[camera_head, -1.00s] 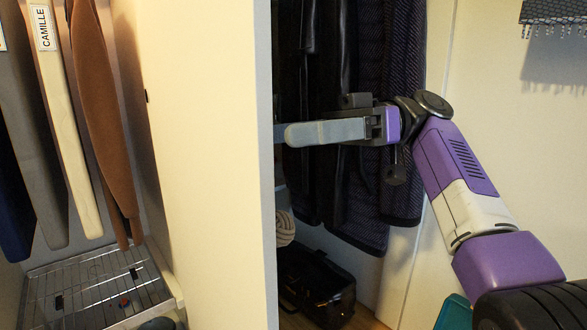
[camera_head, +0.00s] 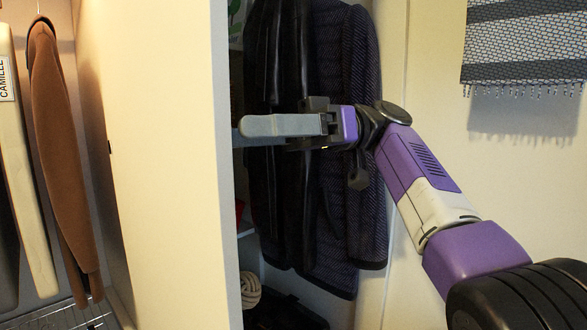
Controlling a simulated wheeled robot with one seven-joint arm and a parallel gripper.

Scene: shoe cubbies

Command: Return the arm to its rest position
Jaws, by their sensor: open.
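My gripper (camera_head: 240,130) is at the centre left, with its grey fingers pointing left. It is open, and nothing shows between its fingers. One finger is in full view; the other is mostly hidden behind it. My arm reaches in from the lower right, bent at the elbow and wrist. The gripper is in front of the dark hanging coats (camera_head: 315,200). Its fingertips are close to the edge of the pale partition (camera_head: 165,170); I cannot tell whether they touch.
A brown garment (camera_head: 62,150) and a pale one labelled CAMILLE (camera_head: 25,170) hang left of the partition above a wire rack (camera_head: 70,318). A coiled rope-like item (camera_head: 250,290) and a dark bag (camera_head: 285,314) lie below the coats. A woven hanging (camera_head: 525,50) is on the right wall.

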